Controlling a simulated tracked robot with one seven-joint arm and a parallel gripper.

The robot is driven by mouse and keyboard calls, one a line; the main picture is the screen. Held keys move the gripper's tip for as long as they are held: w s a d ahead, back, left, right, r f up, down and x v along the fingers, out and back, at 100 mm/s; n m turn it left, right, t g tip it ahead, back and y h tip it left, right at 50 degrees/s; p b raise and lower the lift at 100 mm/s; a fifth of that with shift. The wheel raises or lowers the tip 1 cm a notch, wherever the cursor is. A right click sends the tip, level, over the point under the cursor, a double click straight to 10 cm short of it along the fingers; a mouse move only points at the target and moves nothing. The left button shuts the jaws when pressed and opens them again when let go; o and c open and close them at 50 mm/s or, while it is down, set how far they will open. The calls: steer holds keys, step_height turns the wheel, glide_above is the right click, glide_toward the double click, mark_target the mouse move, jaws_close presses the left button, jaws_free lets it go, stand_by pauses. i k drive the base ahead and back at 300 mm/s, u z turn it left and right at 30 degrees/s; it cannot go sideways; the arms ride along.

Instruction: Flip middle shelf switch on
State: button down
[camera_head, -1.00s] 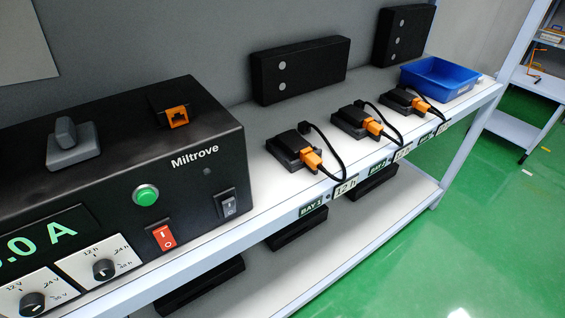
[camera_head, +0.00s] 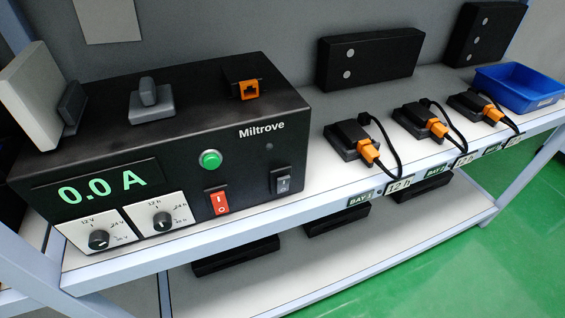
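A black Miltrove power unit (camera_head: 110,165) stands on the upper white shelf (camera_head: 330,185) in view. Its front has a red rocker switch (camera_head: 217,200) marked I at the top and O below. To the right is a grey rocker switch (camera_head: 283,183). I cannot tell which way either rocker is pressed. A round green button (camera_head: 210,159) sits above the red switch. The display (camera_head: 100,187) reads 0.0 A. Two knobs (camera_head: 98,239) and (camera_head: 162,221) sit below it. My gripper is not in view.
Several black modules with orange plugs (camera_head: 368,152) line the shelf, with a blue bin (camera_head: 520,88) at the far right. Black blocks (camera_head: 370,60) stand at the back. A lower shelf (camera_head: 330,264) holds dark boxes. Green floor (camera_head: 440,270) is clear at right.

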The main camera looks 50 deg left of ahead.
mark_target(282, 182)
steer(key=k, duration=0.65)
steer(key=u, duration=3.15)
steer(key=k, duration=0.1)
steer(key=z, duration=0.9)
